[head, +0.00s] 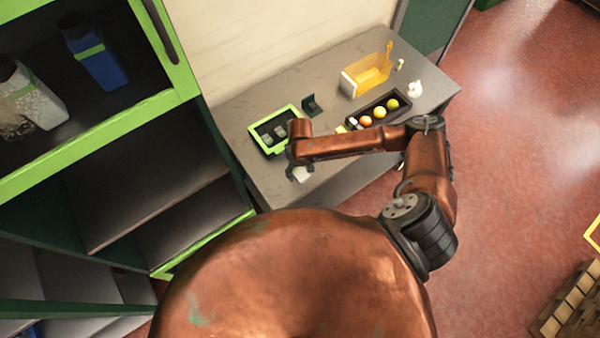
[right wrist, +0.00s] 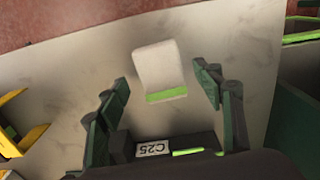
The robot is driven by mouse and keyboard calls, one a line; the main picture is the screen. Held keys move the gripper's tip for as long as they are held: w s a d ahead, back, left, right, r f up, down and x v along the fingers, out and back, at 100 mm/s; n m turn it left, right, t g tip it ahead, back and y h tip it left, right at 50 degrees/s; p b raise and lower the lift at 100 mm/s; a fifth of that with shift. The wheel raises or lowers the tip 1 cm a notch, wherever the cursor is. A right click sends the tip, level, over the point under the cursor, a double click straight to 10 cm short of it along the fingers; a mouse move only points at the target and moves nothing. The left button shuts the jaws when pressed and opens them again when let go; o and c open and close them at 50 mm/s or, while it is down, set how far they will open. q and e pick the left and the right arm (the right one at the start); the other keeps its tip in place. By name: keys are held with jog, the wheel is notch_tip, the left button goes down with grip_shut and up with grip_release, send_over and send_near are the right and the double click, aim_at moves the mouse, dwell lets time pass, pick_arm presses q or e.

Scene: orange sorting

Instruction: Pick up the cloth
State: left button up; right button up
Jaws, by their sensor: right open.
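The cloth (right wrist: 158,66) is a small white folded piece with a green stripe along one edge, lying on the grey worktop in the right wrist view. It shows partly in the head view (head: 301,174), near the worktop's front edge. My right gripper (right wrist: 163,84) is open and empty, its two fingers spread to either side of the cloth in the picture. In the head view the right gripper (head: 294,167) is above and beside the cloth. I cannot tell how high it is. My left gripper is in neither view.
A green-rimmed tray (head: 256,139) lies behind the gripper. A dark tray (head: 352,121) with orange and yellow fruit and a yellow-sided container (head: 348,85) stand to the right. A green-framed shelf cabinet (head: 190,85) stands close on the left.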

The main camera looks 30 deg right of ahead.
jog(key=shift+f, duration=0.7)
jog(key=shift+c, duration=0.4)
jog(key=c, duration=1.2)
